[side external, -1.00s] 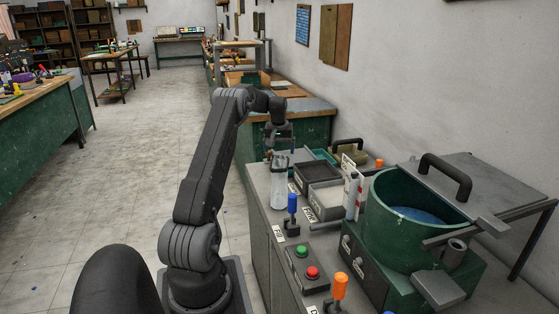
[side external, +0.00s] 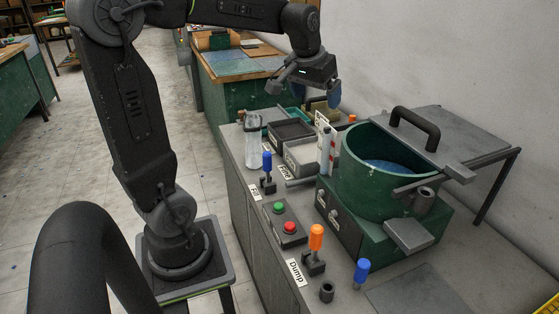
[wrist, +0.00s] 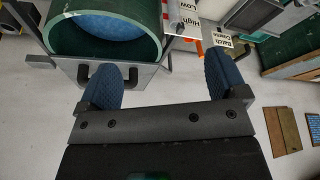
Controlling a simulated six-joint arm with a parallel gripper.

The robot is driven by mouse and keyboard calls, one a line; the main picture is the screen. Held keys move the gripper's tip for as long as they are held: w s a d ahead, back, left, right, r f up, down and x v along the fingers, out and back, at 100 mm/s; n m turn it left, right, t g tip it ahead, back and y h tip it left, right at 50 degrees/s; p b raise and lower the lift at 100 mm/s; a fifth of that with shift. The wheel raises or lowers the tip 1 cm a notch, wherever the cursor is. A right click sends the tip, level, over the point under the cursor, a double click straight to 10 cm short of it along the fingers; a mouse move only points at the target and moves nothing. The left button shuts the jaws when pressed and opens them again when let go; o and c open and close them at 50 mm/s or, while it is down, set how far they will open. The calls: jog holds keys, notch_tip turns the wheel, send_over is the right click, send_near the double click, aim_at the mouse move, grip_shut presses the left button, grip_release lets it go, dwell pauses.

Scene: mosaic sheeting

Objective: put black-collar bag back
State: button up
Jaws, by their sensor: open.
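My gripper (side external: 304,96) is open and empty, held high over the back part of the bench. Its two blue fingers are spread in the wrist view (wrist: 162,72), with nothing between them. A clear, upright bag-like container (side external: 253,146) with a dark grey top stands at the bench's left edge, apart from my gripper. I cannot tell for sure whether this is the black-collar bag. No other bag with a clear black collar can be made out.
A green drum (side external: 350,175) with blue contents stands right of a dark tray (side external: 291,133) and a grey tray (side external: 301,156). Levers with blue (side external: 267,161) and orange (side external: 316,237) knobs and a button box (side external: 285,226) line the front. A grey lid with a handle (side external: 414,128) adjoins the drum.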

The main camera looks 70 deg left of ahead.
jog(key=s+d+f+m+t+h, duration=0.1)
jog(key=s+d+f+m, duration=0.1)
jog(key=s+d, duration=0.5)
jog(key=s+d+f+m, duration=0.2)
jog(key=s+d+m, duration=0.1)
jog(key=s+d, duration=0.5)
jog(key=shift+s+d+f+t+h, duration=0.2)
jog(key=shift+d+t+h, duration=0.2)
jog(key=shift+d, duration=0.3)
